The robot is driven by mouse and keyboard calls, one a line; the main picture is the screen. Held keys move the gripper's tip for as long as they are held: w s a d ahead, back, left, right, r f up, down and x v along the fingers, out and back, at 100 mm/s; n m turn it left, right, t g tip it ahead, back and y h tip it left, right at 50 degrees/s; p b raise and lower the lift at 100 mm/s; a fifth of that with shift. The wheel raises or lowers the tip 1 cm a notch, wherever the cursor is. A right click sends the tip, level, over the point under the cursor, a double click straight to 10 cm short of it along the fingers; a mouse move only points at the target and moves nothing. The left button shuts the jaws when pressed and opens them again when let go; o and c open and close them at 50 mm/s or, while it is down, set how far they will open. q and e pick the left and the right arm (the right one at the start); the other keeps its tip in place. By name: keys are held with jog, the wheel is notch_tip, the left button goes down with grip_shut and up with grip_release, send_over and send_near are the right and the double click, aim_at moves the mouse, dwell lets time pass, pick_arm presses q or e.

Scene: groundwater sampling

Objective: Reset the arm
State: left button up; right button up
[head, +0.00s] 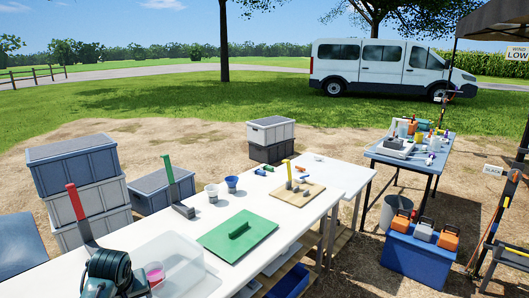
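The long white table (60,285) runs from the lower left toward the middle. Upright red (76,203), green (169,172) and yellow (288,172) handles stand along the table. The yellow one is at a wooden board (298,193).
Grey crates (75,165) are stacked left of the table. More crates (270,130) stand behind it. A side table (425,160) with equipment and a blue cooler (413,256) are at right, near a canopy pole (450,75). A white van (385,68) is parked beyond open dirt.

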pick_arm(q)
jog(key=s+d+f+m+t+h, duration=0.1)
jog(key=s+d+f+m, duration=0.1)
jog(key=s+f, duration=0.15)
jog(key=s+d+f+m+t, duration=0.1)
jog(key=s+d+f, duration=0.15)
jog(key=f, duration=0.25)
jog(key=s+d+f+m+t+h, duration=0.2)
jog(key=s+d+m+t+h, duration=0.2)
jog(key=s+d, duration=0.9)
jog(key=s+m, duration=0.2)
jog(key=s, duration=0.2)
jog(key=shift+s+f+h, duration=0.15)
jog(key=shift+f+h, duration=0.05)
jog(key=shift+h, duration=0.1)
